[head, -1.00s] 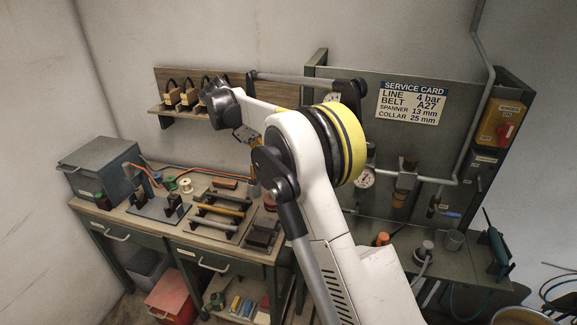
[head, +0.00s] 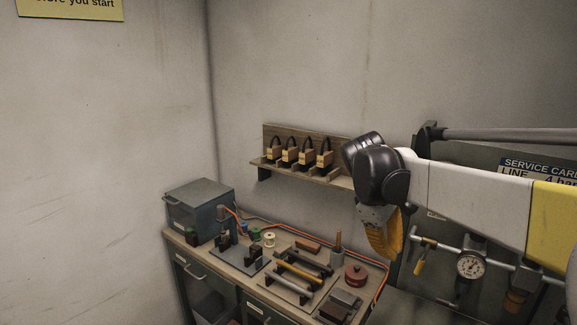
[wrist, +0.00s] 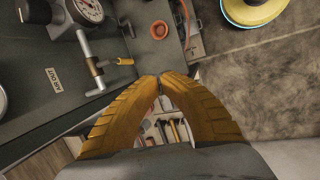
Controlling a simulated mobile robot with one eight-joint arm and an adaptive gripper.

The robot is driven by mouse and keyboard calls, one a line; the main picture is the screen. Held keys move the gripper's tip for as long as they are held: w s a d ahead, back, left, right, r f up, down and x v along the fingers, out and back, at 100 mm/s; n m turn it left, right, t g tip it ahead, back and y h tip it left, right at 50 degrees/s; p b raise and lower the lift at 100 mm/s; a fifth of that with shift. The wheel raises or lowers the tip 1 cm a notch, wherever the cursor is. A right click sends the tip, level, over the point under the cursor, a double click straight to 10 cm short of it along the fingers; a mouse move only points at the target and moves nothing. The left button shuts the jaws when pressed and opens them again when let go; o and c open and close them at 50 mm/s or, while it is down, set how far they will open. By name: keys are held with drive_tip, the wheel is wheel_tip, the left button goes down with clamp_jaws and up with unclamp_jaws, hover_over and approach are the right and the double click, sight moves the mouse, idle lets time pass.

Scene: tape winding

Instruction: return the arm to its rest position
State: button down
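My gripper (head: 383,250) hangs fingers down from the end of my raised white and yellow arm, in front of the wall panel's left edge in the head view. In the wrist view its two orange fingers (wrist: 160,76) meet at the tips, with nothing seen between them. It is clear of the bench and touches nothing that I can see.
The bench (head: 232,263) at lower left holds a grey box (head: 198,208), rods (head: 294,279) and a dark red round tin (head: 356,275). A gauge (head: 470,265) is on the panel, right of my gripper.

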drive_tip(key=s+a+f+m+t+y+b, duration=0.2)
drive_tip(key=s+f+m+t+b, duration=0.15)
drive_tip(key=s+f, duration=0.55)
drive_tip(key=s+a+f+m+t+y+b, duration=0.2)
drive_tip(key=s+a+f+m+t+b, duration=0.25)
drive_tip(key=s, duration=0.75)
drive_tip(key=w+d+r+n+t+h, duration=0.1)
drive_tip(key=w+d+n+t+h, duration=0.15)
drive_tip(key=w+d+h, duration=0.7)
drive_tip(key=w+a+r+n+t+y, duration=0.1)
drive_tip(key=w+r+n+t, duration=0.1)
drive_tip(key=w+n, duration=0.3)
drive_tip(key=w+a+r+n+t, duration=0.1)
drive_tip(key=w+r+n+t, duration=0.15)
drive_tip(key=w, duration=0.45)
drive_tip(key=b+x, duration=0.1)
drive_tip(key=x, duration=0.9)
drive_tip(key=s+d, duration=0.1)
drive_tip(key=s+d+f+b, duration=0.1)
drive_tip(key=s, duration=0.1)
drive_tip(key=shift+d, duration=0.3)
